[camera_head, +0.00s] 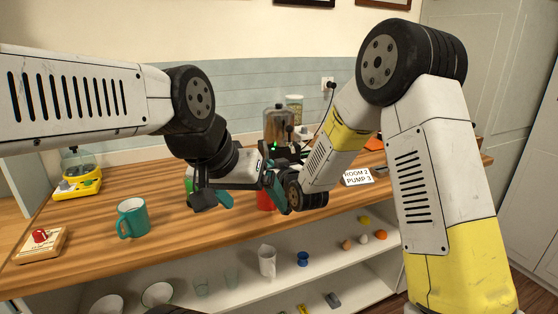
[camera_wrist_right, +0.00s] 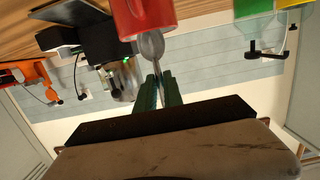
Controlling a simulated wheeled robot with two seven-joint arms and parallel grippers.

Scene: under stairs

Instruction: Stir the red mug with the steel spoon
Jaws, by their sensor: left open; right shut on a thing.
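The red mug (camera_head: 265,201) stands on the wooden counter, mostly hidden behind my right gripper in the head view. It also shows at the top of the right wrist view (camera_wrist_right: 143,14), where the picture is upside down. My right gripper (camera_wrist_right: 166,82) is shut on the steel spoon (camera_wrist_right: 150,44). The spoon's bowl points toward the mug and lies at its rim; I cannot tell whether it is inside. The right gripper also shows in the head view (camera_head: 276,187). My left gripper (camera_head: 213,199) is open and empty, left of the red mug.
A teal mug (camera_head: 133,218) stands at the counter's front left, near a wooden block with a red knob (camera_head: 40,240). A yellow appliance (camera_head: 77,182) is farther back. A sign (camera_head: 357,177) lies at right. Shelves below the counter (camera_head: 267,262) hold cups and small items.

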